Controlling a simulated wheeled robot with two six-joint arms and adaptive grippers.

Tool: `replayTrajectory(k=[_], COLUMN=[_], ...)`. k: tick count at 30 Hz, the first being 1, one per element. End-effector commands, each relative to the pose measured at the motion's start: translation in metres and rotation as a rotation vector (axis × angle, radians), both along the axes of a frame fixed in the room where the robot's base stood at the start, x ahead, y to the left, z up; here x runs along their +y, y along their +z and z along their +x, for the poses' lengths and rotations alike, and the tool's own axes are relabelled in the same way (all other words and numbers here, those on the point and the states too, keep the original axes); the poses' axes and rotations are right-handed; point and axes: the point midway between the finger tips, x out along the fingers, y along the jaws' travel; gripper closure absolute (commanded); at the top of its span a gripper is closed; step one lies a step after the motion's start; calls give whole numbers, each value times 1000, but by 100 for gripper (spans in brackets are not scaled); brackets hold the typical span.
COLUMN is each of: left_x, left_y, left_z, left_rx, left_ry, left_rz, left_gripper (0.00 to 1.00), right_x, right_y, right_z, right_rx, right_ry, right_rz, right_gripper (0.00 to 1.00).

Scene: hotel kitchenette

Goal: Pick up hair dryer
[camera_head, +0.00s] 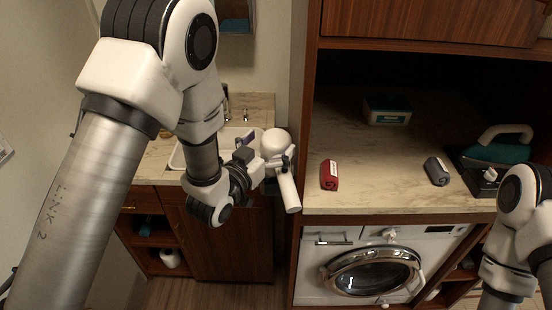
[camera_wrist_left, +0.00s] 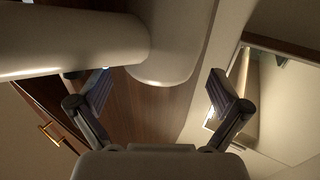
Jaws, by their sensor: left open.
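The white hair dryer (camera_head: 288,190) shows in the head view at the right edge of the sink counter, with a rounded body above and a tube-like part slanting down. In the left wrist view its pale parts (camera_wrist_left: 70,42) fill the upper left and top middle, very close to the camera. My left gripper (camera_head: 283,164) is open beside the dryer. In the left wrist view its two fingers (camera_wrist_left: 165,95) are spread wide, with the dryer just beyond them. Whether they touch it, and what supports the dryer, I cannot tell. My right gripper is out of view.
A marble counter (camera_head: 340,120) at right holds a red item (camera_head: 329,175), a grey item (camera_head: 437,171), a teal-and-white box (camera_head: 388,110) and a teal iron (camera_head: 495,150). A washing machine (camera_head: 375,270) stands below. A sink (camera_head: 178,157) is behind my left arm. A wooden upright separates the two counters.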

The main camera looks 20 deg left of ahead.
Motion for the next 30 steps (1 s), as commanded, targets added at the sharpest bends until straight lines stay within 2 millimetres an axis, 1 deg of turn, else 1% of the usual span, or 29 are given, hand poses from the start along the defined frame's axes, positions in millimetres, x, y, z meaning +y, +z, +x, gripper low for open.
replayTrajectory(k=[4,5,6,8,9,11,12,13,25,29,30], left_x=[0,0,0,0,0,0,0,0,1,4,5], left_y=[-1,-1,-1,-1,-1,-1,-1,-1,0,8,14], left_z=[0,0,0,0,0,0,0,0,0,-1,-1], left_rx=[0,0,0,0,0,0,0,0,-1,0,-2], left_ry=[0,0,0,0,0,0,1,1,1,3,2], left_rz=[0,0,0,0,0,0,0,0,-1,-2,-1], left_gripper=[0,4,18,39,53,74,89,97,98,99,99], right_x=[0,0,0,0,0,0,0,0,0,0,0], right_y=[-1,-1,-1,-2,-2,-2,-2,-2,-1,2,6], right_z=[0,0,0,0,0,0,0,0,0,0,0], right_rx=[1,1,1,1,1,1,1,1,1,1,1], right_ry=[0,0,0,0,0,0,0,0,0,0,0], right_rz=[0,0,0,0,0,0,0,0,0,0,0], right_gripper=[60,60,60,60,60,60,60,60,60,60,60])
